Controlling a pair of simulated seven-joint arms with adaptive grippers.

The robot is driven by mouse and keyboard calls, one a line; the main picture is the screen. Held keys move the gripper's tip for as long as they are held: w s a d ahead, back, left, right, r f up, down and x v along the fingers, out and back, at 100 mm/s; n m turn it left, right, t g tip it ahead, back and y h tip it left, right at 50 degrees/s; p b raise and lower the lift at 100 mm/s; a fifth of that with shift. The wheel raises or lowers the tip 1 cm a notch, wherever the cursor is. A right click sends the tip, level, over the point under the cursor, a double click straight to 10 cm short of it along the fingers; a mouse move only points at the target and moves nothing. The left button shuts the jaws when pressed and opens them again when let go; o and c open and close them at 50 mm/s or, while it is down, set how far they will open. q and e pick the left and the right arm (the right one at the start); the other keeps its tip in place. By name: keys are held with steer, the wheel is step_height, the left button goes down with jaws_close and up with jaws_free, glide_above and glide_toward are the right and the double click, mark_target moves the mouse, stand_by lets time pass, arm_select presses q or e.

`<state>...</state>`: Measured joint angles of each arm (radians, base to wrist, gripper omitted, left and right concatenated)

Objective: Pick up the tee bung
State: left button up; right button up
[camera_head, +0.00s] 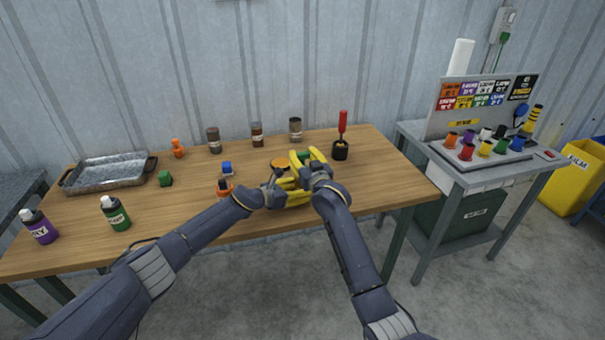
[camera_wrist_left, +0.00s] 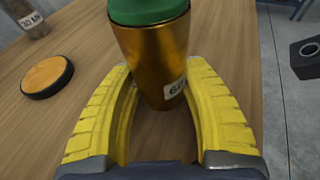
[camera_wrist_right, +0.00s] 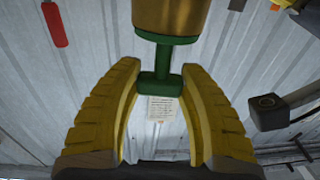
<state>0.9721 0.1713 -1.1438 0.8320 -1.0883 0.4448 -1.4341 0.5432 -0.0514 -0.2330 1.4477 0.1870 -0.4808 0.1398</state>
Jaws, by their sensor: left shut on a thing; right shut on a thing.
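The tee bung is a green T-shaped piece with a disc, a stem and a crossbar (camera_wrist_right: 158,88) in the right wrist view. Its disc sits against the end of a gold canister (camera_wrist_right: 170,17). My right gripper (camera_wrist_right: 160,72) is shut on the crossbar. In the left wrist view the gold canister (camera_wrist_left: 150,60) carries a partly cut-off label and a green top (camera_wrist_left: 148,10). My left gripper (camera_wrist_left: 158,72) is shut around its sides. In the head view my right gripper (camera_head: 306,158) and left gripper (camera_head: 283,189) meet near the table's front; the fingers hide most of the canister.
A red-handled tool (camera_head: 343,122) stands in a dark holder just right of the grippers. An orange disc (camera_head: 279,164) lies behind them.

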steer(key=shift+c, duration=0.6)
step_height(320, 180, up, 10)
jaws_close()
arm_select(q)
steer(key=o, duration=0.9)
steer(key=shift+o, duration=0.2)
steer(key=shift+a, duration=0.1)
